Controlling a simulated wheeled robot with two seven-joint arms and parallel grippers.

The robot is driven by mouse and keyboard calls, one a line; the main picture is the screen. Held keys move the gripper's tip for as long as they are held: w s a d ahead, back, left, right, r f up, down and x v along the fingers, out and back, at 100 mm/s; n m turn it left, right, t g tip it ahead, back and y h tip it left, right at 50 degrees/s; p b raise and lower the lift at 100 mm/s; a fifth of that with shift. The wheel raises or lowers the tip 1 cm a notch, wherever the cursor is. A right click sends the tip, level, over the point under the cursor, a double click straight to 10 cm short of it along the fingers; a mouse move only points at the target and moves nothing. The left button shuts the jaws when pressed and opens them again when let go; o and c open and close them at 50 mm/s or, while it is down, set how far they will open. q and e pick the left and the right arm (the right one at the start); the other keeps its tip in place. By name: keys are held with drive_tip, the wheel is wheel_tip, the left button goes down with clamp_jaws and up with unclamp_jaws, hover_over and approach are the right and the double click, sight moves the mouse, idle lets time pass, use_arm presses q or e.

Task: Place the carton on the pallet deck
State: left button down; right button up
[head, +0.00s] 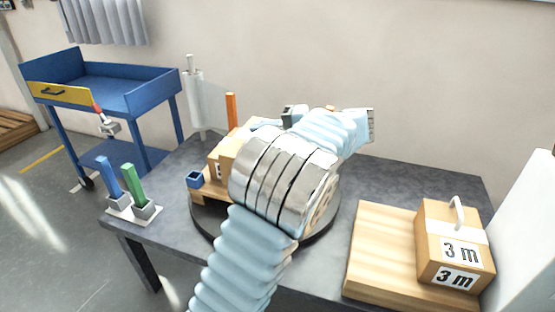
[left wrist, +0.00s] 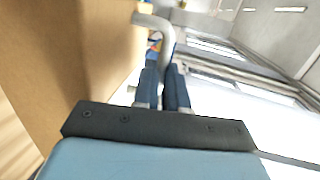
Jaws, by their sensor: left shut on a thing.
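A tan carton (head: 221,152) stands at the middle of the table, largely hidden behind my left arm. It appears to be on or just over a wooden pallet (head: 212,188) on a dark round turntable (head: 205,222); I cannot tell whether they touch. In the left wrist view the carton's side (left wrist: 55,45) fills the left. My left gripper (left wrist: 164,70) is shut on the carton's pale curved handle (left wrist: 152,20). In the head view its fingers are hidden by the arm. My right gripper is not in view.
A second carton (head: 436,230) marked "3 m" stands on a wooden board (head: 376,255) at the right. A small blue box (head: 194,180) and an orange post (head: 231,110) are near the turntable. Blue and green handles (head: 135,185) stand at the left edge. A blue cart (head: 145,95) stands behind.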

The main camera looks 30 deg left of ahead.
use_arm(q)
drive_tip(key=w+f, duration=0.1)
drive_tip(key=w, duration=0.2)
drive_tip(key=w+f+p, duration=0.1)
drive_tip(key=w, duration=0.2)
drive_tip(key=w+a+f+p, duration=0.1)
drive_tip(key=w, duration=0.2)
drive_tip(key=shift+w+f, duration=0.1)
drive_tip(key=shift+f, duration=0.25)
drive_tip(key=w+f, duration=0.3)
drive_tip(key=f, duration=0.1)
drive_tip(key=shift+w+a+f+p, duration=0.15)
drive_tip(key=shift+w+f+p, duration=0.25)
drive_tip(key=f, duration=0.2)
drive_tip(key=w+f, duration=0.1)
drive_tip(key=f, duration=0.1)
drive_tip(key=shift+f, duration=0.3)
drive_tip(key=c, duration=1.2)
unclamp_jaws()
drive_tip(key=shift+o, duration=0.2)
